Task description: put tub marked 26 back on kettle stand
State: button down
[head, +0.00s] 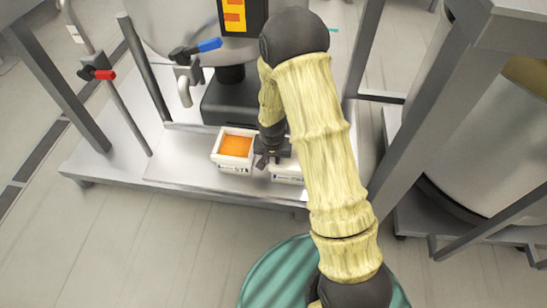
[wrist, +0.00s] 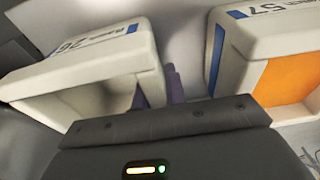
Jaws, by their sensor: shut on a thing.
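The tub marked 26 (wrist: 88,62) is white with a blue stripe on its label, and it fills the left of the wrist view. My gripper (wrist: 158,92) is shut on its near side wall, with one dark finger showing outside the wall. In the head view my gripper (head: 271,158) points down at this tub (head: 286,174) and my arm hides much of it. The tub is at the front part of the grey kettle stand (head: 185,172). I cannot tell whether it touches the stand surface.
A white tub marked 57 (head: 235,153) with orange contents stands just left of the held tub, with a narrow gap. A black machine base (head: 228,103) is behind. A blue-handled valve (head: 195,49) and posts rise at the left. The stand's front left is clear.

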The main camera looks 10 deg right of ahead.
jog(key=c, duration=1.4)
grip_release()
jog(key=shift+c, duration=0.2)
jog(key=r+p, duration=0.1)
jog(key=r, duration=0.3)
jog(key=s+r+p, duration=0.1)
jog(key=r+p, duration=0.1)
jog(key=r, duration=0.2)
jog(key=r+p, duration=0.1)
jog(key=r, duration=0.3)
jog(key=shift+s+a, duration=0.3)
jog(key=shift+s, duration=0.05)
jog(key=shift+r, duration=0.1)
jog(key=s+d+r+n, duration=0.1)
jog(key=s+d+r, duration=0.2)
jog(key=s+r, duration=0.3)
jog(key=s+d+r+n, duration=0.2)
jog(key=s+r, duration=0.3)
jog(key=s, duration=0.3)
jog(key=shift+d+r+n+t+y, duration=0.3)
jog(key=shift+d+r+t, duration=0.1)
jog(key=shift+d, duration=0.15)
jog(key=shift+s, duration=0.1)
